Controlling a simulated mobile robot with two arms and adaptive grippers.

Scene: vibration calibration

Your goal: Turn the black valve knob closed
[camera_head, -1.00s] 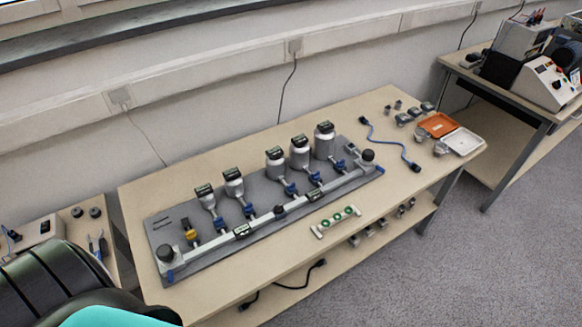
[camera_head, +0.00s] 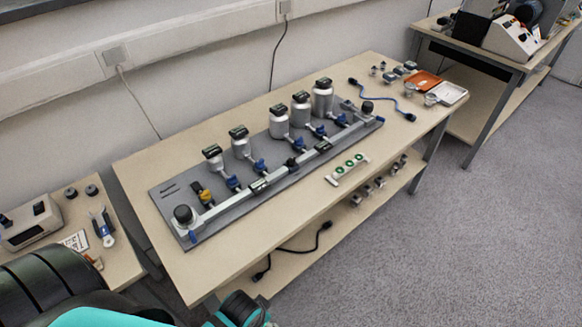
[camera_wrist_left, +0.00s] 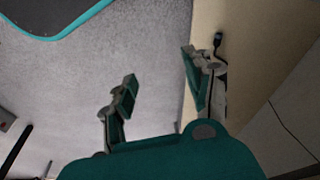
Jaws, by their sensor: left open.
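A grey board (camera_head: 225,212) with a pipe rig lies on the table. A small black valve knob (camera_head: 291,163) sits midway along the silver pipe. Larger round black parts stand at the pipe's left end (camera_head: 183,214) and right end (camera_head: 367,107). I cannot tell any knob's turn position. My left gripper (camera_wrist_left: 160,88) is open and empty in the left wrist view, with its fingers spread over the floor and a pale surface edge. In the head view my left arm is at the bottom left, well short of the rig. My right gripper is not in view.
Several silver canisters (camera_head: 323,100) with blue valves and a yellow-handled valve (camera_head: 206,198) stand on the board. A strip with green rings (camera_head: 347,170) lies in front. A blue cable (camera_head: 380,95) and orange tray (camera_head: 424,81) are at right. A black cable (camera_head: 295,250) lies below.

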